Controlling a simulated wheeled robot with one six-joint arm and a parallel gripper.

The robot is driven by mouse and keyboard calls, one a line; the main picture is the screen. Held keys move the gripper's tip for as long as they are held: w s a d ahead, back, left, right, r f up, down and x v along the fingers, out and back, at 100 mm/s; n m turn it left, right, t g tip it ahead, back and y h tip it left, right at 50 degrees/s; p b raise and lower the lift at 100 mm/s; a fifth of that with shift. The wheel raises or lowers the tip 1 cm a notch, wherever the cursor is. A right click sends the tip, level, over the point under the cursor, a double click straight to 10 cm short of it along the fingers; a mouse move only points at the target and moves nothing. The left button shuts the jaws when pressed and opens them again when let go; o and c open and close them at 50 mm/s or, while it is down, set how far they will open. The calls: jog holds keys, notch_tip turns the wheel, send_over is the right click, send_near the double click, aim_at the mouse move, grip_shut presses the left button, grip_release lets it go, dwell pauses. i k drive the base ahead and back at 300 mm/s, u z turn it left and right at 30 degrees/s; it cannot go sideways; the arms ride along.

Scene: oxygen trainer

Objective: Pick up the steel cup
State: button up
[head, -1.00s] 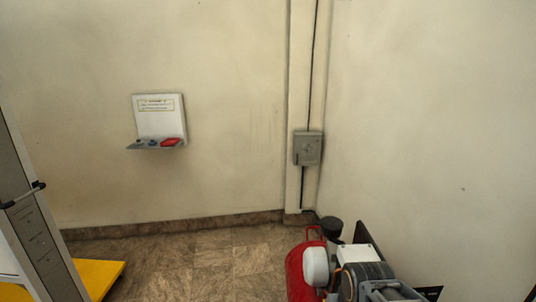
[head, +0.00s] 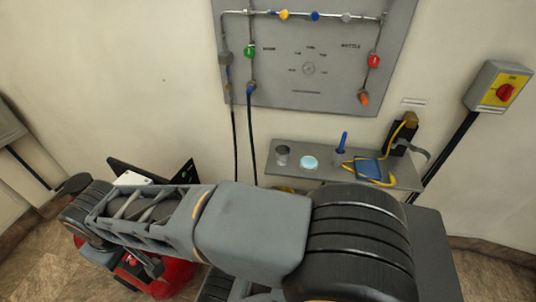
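The steel cup (head: 282,155) is a small grey open-topped cylinder. It stands upright near the left end of a grey wall shelf (head: 266,178), in the head view. To its right is a round pale-blue disc or dish (head: 308,162), apart from it. My arm lies folded across the lower part of the view, in front of and below the shelf, and is not touching the cup.
The shelf also holds a blue stick-like tool (head: 342,142) in a holder and a blue item (head: 368,167) with yellow cable. A grey panel (head: 290,85) with valves hangs above, two dark hoses dropping at left. A red compressor (head: 172,279) stands lower left; a yellow switch box (head: 503,90) right.

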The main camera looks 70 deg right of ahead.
aim_at(283, 152)
jog(key=u, duration=1.1)
jog(key=k, duration=1.2)
jog(key=z, duration=0.65)
